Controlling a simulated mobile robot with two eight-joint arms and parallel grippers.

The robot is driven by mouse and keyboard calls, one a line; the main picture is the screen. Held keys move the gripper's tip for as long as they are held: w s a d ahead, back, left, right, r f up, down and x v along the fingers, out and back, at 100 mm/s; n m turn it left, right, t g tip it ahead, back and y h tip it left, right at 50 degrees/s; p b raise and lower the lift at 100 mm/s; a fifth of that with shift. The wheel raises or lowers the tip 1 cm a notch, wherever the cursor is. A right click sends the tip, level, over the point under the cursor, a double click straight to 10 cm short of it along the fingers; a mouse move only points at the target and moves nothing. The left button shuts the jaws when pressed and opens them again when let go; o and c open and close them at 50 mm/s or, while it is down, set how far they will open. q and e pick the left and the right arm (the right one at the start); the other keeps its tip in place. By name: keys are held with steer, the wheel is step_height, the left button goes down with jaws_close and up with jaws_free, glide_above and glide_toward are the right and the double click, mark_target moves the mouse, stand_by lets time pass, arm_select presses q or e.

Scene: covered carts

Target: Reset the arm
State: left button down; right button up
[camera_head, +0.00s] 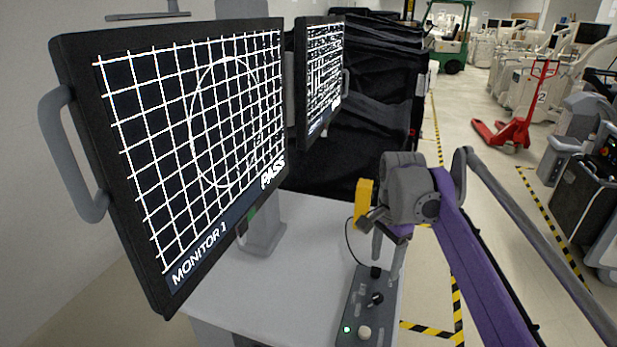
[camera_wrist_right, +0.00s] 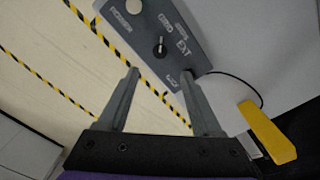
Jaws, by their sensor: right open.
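My right gripper (camera_head: 386,256) hangs from its purple arm over the right edge of the white cart top (camera_head: 312,235). In the right wrist view (camera_wrist_right: 160,74) its two fingers are apart with nothing between them. The grey control box (camera_head: 358,302) lies ahead of the fingertips, with a black knob, a pale button and a lit green light. It also shows in the wrist view (camera_wrist_right: 152,22); I cannot tell whether a finger touches it. A yellow object (camera_head: 363,203) stands beside the gripper, partly hidden in the head view. My left gripper is not in view.
A large monitor (camera_head: 200,140) reading MONITOR 1 and PASS fills the left. A second monitor (camera_head: 322,85) stands behind it. Black-covered carts (camera_head: 375,110) stand beyond. A red pallet jack (camera_head: 522,115) is on the floor at right. Yellow-black tape (camera_head: 430,328) marks the floor.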

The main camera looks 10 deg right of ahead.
steer(key=s+a+f+n, duration=0.1)
steer(key=s+a+n, duration=0.1)
steer(key=s+a+f+n+t, duration=0.1)
steer(key=s+a+f+n, duration=0.1)
steer(key=s, duration=0.1)
steer(key=s+a+f+n+t, duration=0.1)
steer(key=s+a+f+n, duration=0.1)
steer(key=s, duration=0.1)
steer(key=shift+s+f+n, duration=0.1)
steer(key=shift+s+n, duration=0.05)
steer(key=shift+n, duration=0.15)
steer(key=s+a+f+n+t, duration=0.1)
steer(key=s+a+f+n, duration=0.1)
steer(key=s+f+n, duration=0.2)
steer(key=s+a+f+n+t, duration=0.2)
steer(key=s+f+n, duration=0.2)
steer(key=s+f, duration=0.4)
steer(key=shift+a+n, duration=0.3)
steer(key=shift+s, duration=0.1)
